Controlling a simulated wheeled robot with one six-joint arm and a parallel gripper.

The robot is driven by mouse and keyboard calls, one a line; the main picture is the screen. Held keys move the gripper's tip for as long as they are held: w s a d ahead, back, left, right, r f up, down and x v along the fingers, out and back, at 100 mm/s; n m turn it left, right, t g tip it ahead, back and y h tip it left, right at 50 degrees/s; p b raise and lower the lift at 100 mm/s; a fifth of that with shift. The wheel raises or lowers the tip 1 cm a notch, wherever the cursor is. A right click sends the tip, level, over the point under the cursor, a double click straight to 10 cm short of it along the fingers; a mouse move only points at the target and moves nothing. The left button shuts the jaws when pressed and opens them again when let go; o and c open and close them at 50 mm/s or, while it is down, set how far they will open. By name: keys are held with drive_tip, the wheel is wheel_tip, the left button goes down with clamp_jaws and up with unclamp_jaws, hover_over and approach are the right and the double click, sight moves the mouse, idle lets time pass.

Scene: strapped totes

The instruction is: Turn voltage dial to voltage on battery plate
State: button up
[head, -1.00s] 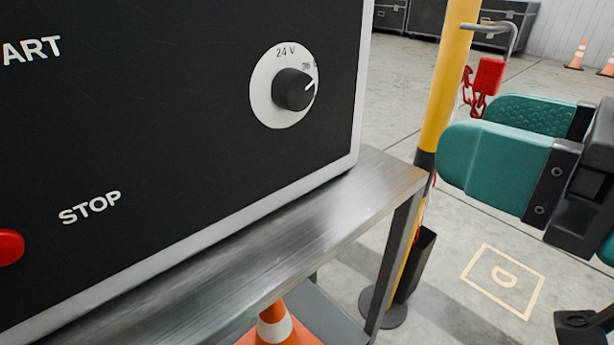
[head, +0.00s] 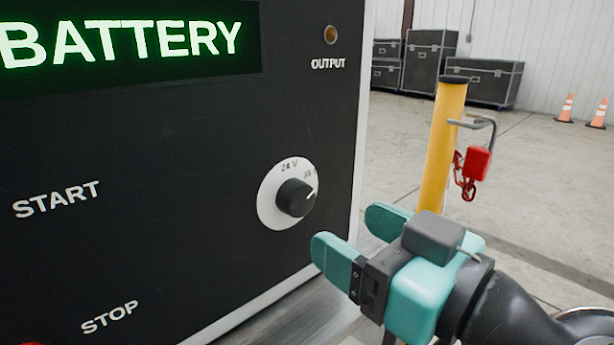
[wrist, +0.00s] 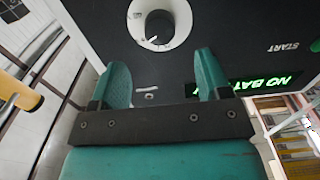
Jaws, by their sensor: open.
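The voltage dial (head: 296,197) is a black knob with a white pointer line on a white disc, on the right side of the black panel. "24 V" is readable above it; another mark beside the pointer is partly cut off and too small to read surely. The pointer aims to the upper right. My gripper (head: 350,240) is open and empty, below and right of the dial and apart from it. In the wrist view the dial (wrist: 158,27) lies beyond and between my open fingers (wrist: 158,80). No battery plate is visible.
A yellow post (head: 446,140) with a red padlock (head: 478,163) on a hook stands right of the panel. Black cases and cones stand far behind on open floor.

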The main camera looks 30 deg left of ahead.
sight(303, 204)
drive_tip(key=p+x, duration=0.1)
drive_tip(key=x, duration=0.6)
drive_tip(key=shift+w+a+p, duration=0.15)
drive_tip(key=shift+a+p, duration=0.25)
drive_tip(key=c, duration=0.9)
